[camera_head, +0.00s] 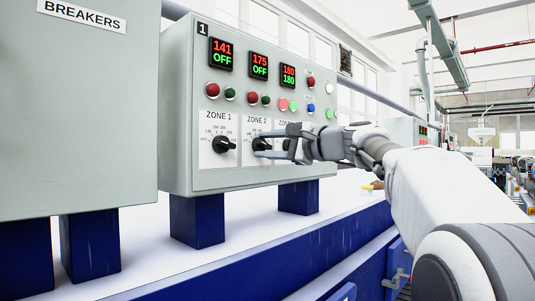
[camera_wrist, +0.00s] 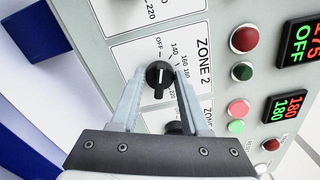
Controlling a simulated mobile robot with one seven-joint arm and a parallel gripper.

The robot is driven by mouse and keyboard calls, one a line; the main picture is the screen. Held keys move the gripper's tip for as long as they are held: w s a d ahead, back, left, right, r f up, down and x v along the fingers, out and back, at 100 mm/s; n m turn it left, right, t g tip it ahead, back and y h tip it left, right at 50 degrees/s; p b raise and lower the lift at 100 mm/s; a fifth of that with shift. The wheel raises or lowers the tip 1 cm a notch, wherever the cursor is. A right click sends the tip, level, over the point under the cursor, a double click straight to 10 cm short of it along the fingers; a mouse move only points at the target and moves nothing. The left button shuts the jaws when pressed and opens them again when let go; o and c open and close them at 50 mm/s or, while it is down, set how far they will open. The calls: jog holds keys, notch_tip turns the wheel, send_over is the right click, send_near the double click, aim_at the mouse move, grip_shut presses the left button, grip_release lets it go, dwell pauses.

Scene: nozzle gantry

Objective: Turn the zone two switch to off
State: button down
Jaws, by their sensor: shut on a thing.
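The zone two switch is a round black knob (camera_wrist: 159,75) on the white ZONE 2 plate (camera_wrist: 135,59). In the wrist view its white mark runs nearly upright in the picture, and the OFF label lies just above the knob. In the head view the knob (camera_head: 261,144) is partly hidden by my gripper. My gripper (camera_head: 272,142) reaches in from the right. In the wrist view its two fingers (camera_wrist: 158,88) stand on either side of the knob and are shut on it. The zone two display (camera_head: 259,65) reads 175 in red and OFF in green.
The ZONE 1 knob (camera_head: 224,145) is close on the left, and the ZONE 3 plate is mostly behind my gripper. Red and green buttons (camera_head: 252,98) sit above the plates. The grey breaker box (camera_head: 75,120) stands at the left. Blue posts (camera_head: 197,220) support the panel.

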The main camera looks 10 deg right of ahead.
jog(key=shift+n+b, duration=0.3)
jog(key=shift+n, duration=0.3)
jog(key=shift+c, duration=2)
grip_release()
jog(key=b+v, duration=0.1)
jog(key=v, duration=1.6)
jog(key=shift+s+b, duration=0.2)
jog(key=shift+b, duration=0.15)
jog(key=shift+d, duration=0.1)
